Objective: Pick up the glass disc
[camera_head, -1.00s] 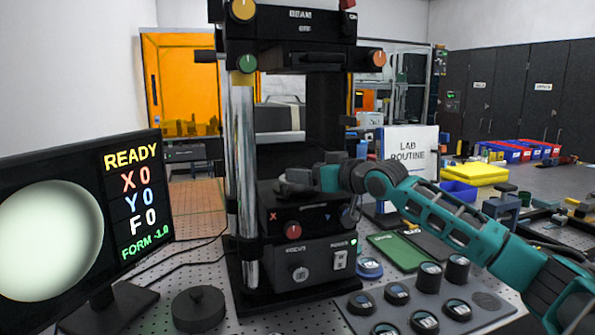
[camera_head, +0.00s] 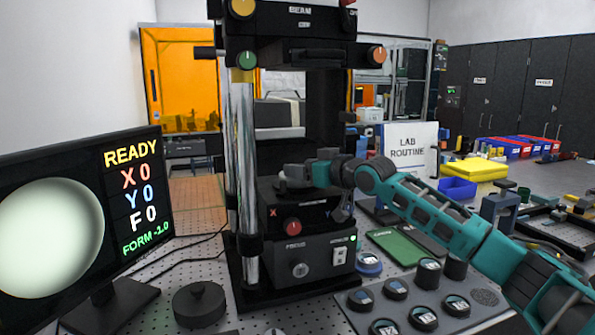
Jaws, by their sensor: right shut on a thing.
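My right gripper (camera_head: 296,173) is over the stage of the black interferometer (camera_head: 315,227), between its columns. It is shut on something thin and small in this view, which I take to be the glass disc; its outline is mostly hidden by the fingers. A grey round seat shows just under the fingers. I cannot tell whether the disc is clear of it. My left gripper is not in view.
A tray (camera_head: 489,298) with several dark labelled discs is at the lower right. A black round knobbed weight (camera_head: 199,304) stands at the front. The monitor (camera_head: 75,225) is on the left. A chrome column (camera_head: 243,190) stands close left of my right gripper.

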